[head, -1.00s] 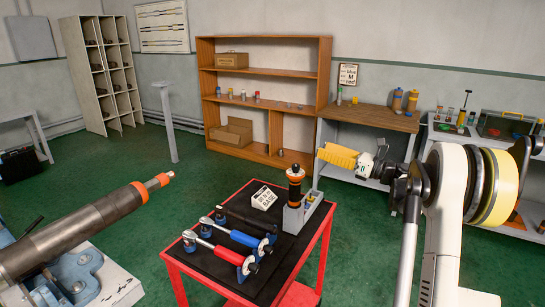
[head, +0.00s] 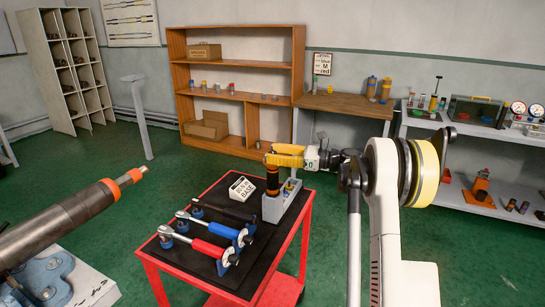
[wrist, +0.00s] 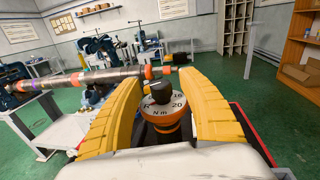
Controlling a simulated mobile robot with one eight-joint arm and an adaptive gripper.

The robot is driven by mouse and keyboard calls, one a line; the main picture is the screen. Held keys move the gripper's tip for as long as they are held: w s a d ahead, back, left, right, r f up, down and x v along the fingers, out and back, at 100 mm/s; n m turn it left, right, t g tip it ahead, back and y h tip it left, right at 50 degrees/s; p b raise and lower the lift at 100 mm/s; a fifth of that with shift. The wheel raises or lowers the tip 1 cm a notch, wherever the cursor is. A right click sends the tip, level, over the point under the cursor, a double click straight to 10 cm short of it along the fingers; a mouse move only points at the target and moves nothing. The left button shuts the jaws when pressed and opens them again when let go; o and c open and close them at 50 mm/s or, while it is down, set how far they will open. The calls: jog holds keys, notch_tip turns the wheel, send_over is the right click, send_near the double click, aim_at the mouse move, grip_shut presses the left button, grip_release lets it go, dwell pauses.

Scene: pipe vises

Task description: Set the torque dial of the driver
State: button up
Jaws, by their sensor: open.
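The driver (head: 273,206) stands upright in a grey holder (head: 291,198) at the right of the red cart. It has a black and orange body. My gripper (head: 270,155), with yellow fingers, is at its top. In the wrist view the open fingers (wrist: 160,80) stand on either side of the driver's round dial (wrist: 160,109). The pale dial face has an orange rim, an R, "16", "20" and "N m", and a black knob (wrist: 150,93) rises behind it. I cannot tell whether the fingers touch the dial. The fingers hide part of the driver in the head view.
A large pipe (head: 60,225) in a vise juts in from the left. Shelves (head: 240,90) and a bench (head: 345,105) stand behind.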

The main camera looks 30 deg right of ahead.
grip_shut()
jog(key=shift+m+t+h, duration=0.3)
jog(key=shift+t, duration=0.1)
